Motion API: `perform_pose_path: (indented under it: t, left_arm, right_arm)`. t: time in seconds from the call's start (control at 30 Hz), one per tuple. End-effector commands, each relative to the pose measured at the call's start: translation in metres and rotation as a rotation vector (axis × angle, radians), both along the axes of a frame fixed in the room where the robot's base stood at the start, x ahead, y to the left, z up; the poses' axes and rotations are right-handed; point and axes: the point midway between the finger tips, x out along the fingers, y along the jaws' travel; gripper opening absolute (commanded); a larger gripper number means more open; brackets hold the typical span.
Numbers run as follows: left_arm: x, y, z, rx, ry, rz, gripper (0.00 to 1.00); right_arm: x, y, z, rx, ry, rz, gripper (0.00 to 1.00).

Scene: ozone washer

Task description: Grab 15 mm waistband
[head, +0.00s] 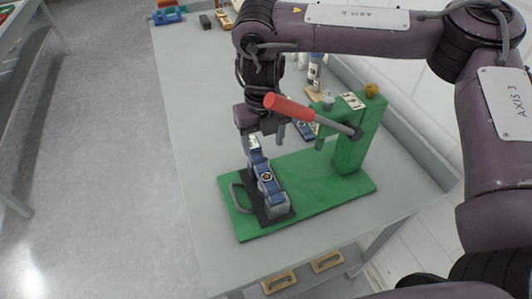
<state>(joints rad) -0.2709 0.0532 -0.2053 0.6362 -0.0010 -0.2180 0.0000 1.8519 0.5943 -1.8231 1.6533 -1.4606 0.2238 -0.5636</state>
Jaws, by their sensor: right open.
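A blue and grey segmented part (267,183), which may be the waistband, lies on a black plate (283,216) with a grey handle. The plate is on a green base (318,200). My right gripper (263,141) is open above the far end of this part, fingers pointing down, with nothing visibly held. I cannot tell whether a finger touches the part. No 15 mm marking is readable. My left gripper is not in view.
A green press stand (350,148) with a red lever handle (289,107) rises close to the right of my gripper. Another blue item (304,129) lies behind, partly hidden. Small bottles (315,70) stand farther back. The grey table (190,110) is clear at left.

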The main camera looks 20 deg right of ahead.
Motion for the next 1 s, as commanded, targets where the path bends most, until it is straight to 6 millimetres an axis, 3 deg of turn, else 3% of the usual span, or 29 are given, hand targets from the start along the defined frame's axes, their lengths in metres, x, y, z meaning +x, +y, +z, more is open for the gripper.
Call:
perform_pose_path:
  t: [0.2,0.3,0.43,0.53,0.67,0.83,1.0]
  left_arm:
    - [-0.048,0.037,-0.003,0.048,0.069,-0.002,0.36]
    - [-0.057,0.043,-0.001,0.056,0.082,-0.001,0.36]
    - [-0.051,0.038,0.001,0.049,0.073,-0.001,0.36]
    - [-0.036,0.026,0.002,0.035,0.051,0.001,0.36]
    - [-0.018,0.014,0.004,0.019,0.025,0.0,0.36]
    - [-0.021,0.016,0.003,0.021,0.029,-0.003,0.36]
    - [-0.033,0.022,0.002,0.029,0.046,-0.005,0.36]
  right_arm:
    - [0.001,0.001,-0.021,0.002,0.003,-0.002,0.62]
    - [0.003,0.002,-0.033,0.002,0.005,-0.003,0.62]
    - [0.005,0.002,-0.052,0.002,0.005,-0.002,0.62]
    - [0.006,0.002,-0.061,0.002,0.003,-0.003,0.62]
    - [0.006,0.002,-0.066,0.001,0.0,-0.002,0.62]
    - [0.006,0.002,-0.066,0.0,0.0,-0.002,0.62]
    - [0.006,0.002,-0.065,0.0,0.0,-0.002,0.42]
